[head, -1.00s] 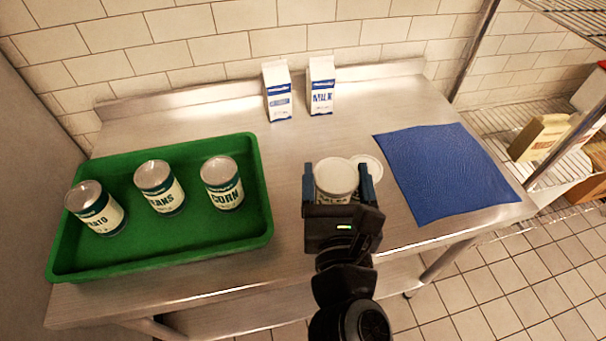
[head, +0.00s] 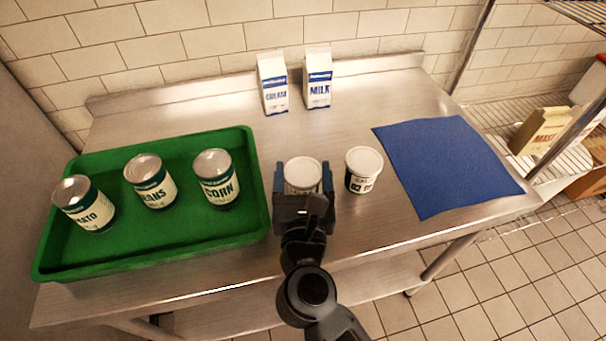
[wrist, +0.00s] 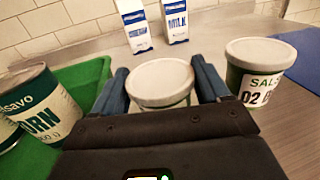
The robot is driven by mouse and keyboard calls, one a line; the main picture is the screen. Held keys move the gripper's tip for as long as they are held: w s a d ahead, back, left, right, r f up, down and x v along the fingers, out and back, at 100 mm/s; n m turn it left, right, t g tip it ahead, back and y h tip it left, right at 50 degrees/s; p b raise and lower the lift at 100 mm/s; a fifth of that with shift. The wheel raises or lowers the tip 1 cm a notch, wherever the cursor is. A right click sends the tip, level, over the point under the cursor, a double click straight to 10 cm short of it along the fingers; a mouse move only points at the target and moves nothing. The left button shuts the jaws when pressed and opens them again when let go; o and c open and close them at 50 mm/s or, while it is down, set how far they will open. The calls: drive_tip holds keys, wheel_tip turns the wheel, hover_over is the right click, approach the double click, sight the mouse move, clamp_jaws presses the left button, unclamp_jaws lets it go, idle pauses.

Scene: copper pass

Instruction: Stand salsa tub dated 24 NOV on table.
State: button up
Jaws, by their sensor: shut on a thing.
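My gripper (head: 303,182) is shut on a white-lidded tub (head: 303,170), with a finger on each side of it. In the wrist view the held tub (wrist: 161,83) is upright between the fingers, and the gripper body hides its label, so its date cannot be read. It is over or on the steel table (head: 335,135); I cannot tell whether its base touches. A second salsa tub (head: 362,170) stands upright on the table just right of my gripper. In the wrist view this second tub (wrist: 254,78) reads "SALS" and a date starting "02".
A green tray (head: 255,210) with several cans is close on the left. A blue mat (head: 445,165) lies on the right. Cream (head: 273,83) and milk (head: 317,78) cartons stand at the back. Bare table lies between the cartons and the tubs.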

drive_tip(key=o, duration=1.3)
drive_tip(key=shift+f, duration=0.1)
drive_tip(key=shift+s, duration=0.1)
drive_tip(key=s, duration=0.4)
drive_tip(key=s+b, duration=0.1)
drive_tip(key=s, duration=0.6)
drive_tip(key=shift+s+d, duration=0.3)
drive_tip(key=shift+s, duration=0.1)
